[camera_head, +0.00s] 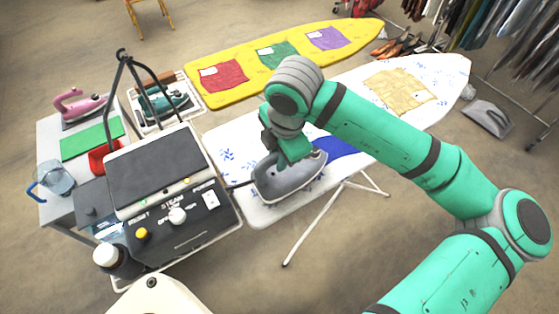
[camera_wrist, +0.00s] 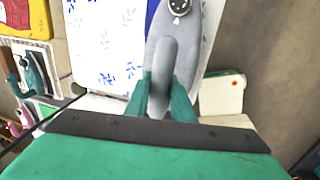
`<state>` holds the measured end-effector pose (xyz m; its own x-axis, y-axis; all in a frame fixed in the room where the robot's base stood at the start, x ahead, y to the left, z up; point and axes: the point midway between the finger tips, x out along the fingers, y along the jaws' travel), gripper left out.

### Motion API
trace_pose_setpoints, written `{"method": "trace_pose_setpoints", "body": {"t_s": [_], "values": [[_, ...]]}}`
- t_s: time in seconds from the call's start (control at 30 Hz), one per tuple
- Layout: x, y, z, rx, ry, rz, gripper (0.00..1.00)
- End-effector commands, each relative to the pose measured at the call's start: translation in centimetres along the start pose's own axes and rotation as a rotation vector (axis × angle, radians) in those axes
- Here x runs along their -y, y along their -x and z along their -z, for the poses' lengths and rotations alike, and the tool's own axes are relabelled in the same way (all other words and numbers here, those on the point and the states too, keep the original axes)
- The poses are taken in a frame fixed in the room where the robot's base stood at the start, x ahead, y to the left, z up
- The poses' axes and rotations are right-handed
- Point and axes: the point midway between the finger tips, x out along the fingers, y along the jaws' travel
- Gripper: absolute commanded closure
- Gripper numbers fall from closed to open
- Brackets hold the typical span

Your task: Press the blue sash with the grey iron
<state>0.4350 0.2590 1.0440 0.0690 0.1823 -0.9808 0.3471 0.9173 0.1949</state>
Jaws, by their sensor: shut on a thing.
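My gripper (camera_head: 290,150) is shut on the grey iron (camera_head: 290,182) over the near end of the white, blue-patterned ironing board (camera_head: 222,140). In the wrist view, my two fingers (camera_wrist: 160,98) clasp the handle of the iron (camera_wrist: 178,50). The blue sash (camera_head: 342,150) lies on the board beside and behind the iron. Its left part is hidden by the iron and my arm. A strip of the sash also shows at the top of the wrist view (camera_wrist: 152,10). I cannot tell whether the iron's sole touches the sash or the board.
A tan cloth (camera_head: 400,90) lies farther along the white board. A yellow board (camera_head: 240,58) behind holds red, green and purple cloths. A steam station (camera_head: 165,200) stands close on the left. A pink iron (camera_head: 78,106) and a teal iron (camera_head: 163,103) stand beyond it.

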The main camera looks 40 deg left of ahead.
Motion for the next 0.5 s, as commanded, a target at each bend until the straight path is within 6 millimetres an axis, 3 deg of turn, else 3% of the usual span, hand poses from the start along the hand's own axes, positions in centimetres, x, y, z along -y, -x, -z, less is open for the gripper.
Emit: {"method": "trace_pose_setpoints", "body": {"t_s": [0.03,0.5], "values": [[-0.2,0.9,0.0,0.003,0.002,-0.003,1.0],[-0.8,3.8,0.1,0.001,0.003,-0.001,1.0]]}}
